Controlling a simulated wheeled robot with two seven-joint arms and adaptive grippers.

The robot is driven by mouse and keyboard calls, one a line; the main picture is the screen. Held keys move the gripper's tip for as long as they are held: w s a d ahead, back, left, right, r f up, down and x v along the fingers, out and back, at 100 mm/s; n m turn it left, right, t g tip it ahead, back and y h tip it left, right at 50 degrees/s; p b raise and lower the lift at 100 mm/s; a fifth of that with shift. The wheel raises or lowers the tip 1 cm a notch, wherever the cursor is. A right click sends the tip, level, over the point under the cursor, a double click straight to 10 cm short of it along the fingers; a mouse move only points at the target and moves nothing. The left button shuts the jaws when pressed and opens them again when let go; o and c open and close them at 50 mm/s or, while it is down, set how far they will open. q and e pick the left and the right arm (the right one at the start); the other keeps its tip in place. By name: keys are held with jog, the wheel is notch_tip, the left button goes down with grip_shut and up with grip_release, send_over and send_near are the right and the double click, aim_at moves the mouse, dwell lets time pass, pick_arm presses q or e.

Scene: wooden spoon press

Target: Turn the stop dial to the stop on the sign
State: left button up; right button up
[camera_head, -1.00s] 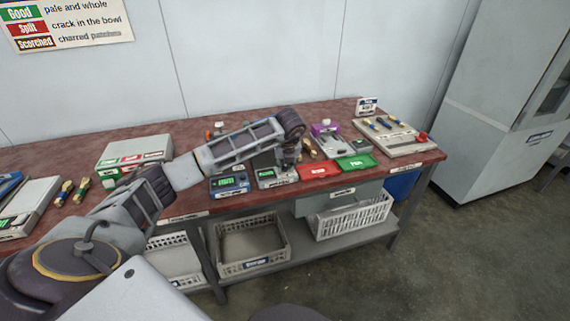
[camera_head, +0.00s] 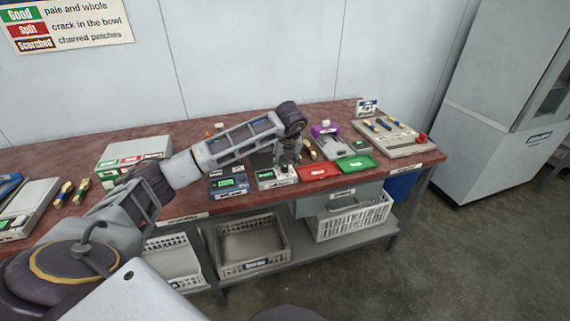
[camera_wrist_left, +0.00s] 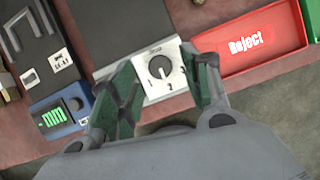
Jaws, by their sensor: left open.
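The stop dial (camera_wrist_left: 159,67) is a dark round knob on a white plate marked 1, 2 and 3, at the front of a grey device. Which mark its pointer faces is hard to tell. My left gripper (camera_wrist_left: 166,72) is open, with one green fingertip on each side of the dial; contact is not clear. In the head view my left gripper (camera_head: 287,164) points down over the white plate and hides the dial. A small standing sign (camera_head: 367,106) is at the table's back right; its text is too small to read. My right gripper is not in view.
A red Reject tray (camera_wrist_left: 255,44) is right of the dial, with a green tray (camera_head: 356,163) beyond it. A blue device with a green display (camera_wrist_left: 56,113) is to its left. The grey fixture board (camera_head: 398,147) stands at the far right. Baskets are below.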

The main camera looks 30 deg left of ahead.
pick_arm(q)
jog(key=v, duration=0.9)
dwell(0.4)
